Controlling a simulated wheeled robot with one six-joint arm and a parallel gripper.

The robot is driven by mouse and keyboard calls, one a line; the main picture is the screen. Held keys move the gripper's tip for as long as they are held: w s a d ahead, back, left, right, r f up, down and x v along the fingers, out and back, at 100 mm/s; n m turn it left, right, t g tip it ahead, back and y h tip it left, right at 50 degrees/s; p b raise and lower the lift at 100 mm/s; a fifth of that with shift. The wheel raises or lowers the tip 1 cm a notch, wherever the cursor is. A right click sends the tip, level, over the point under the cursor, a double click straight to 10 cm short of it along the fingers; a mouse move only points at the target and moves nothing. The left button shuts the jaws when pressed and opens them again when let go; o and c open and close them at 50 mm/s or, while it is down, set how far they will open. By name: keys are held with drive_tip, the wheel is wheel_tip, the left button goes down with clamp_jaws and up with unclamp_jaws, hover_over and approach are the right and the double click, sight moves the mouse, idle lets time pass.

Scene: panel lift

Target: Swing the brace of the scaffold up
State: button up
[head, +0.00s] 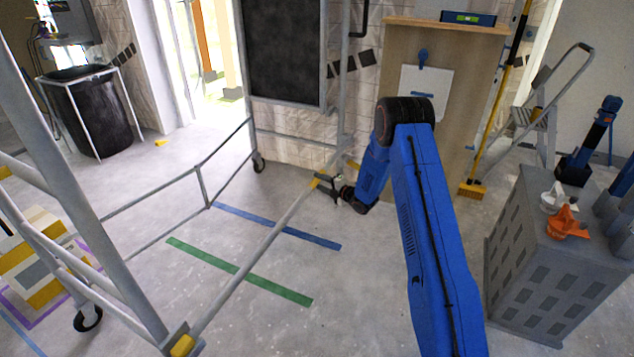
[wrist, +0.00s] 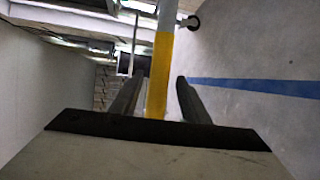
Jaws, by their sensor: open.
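The scaffold's brace (head: 262,250) is a grey tube running low and slanting from the front left toward the far post. It has a yellow band (head: 320,181) near its far end. My gripper (head: 335,194) is at that far end, close beside the band. In the wrist view the two dark fingers of my gripper (wrist: 158,94) stand apart, with the yellow band (wrist: 159,75) of the brace showing between them. I cannot tell whether either finger touches the tube. The scaffold (head: 85,215) is a grey tube frame on castors.
A grey cabinet (head: 545,275) with an orange part (head: 567,224) on top stands at the right. A wooden panel (head: 465,110), a broom (head: 474,188) and a stepladder (head: 540,120) stand behind. Green (head: 240,272) and blue (head: 275,226) tape strips mark the open floor.

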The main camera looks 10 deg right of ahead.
drive_tip(key=shift+x, duration=1.35)
clamp_jaws()
drive_tip(key=shift+r, duration=0.15)
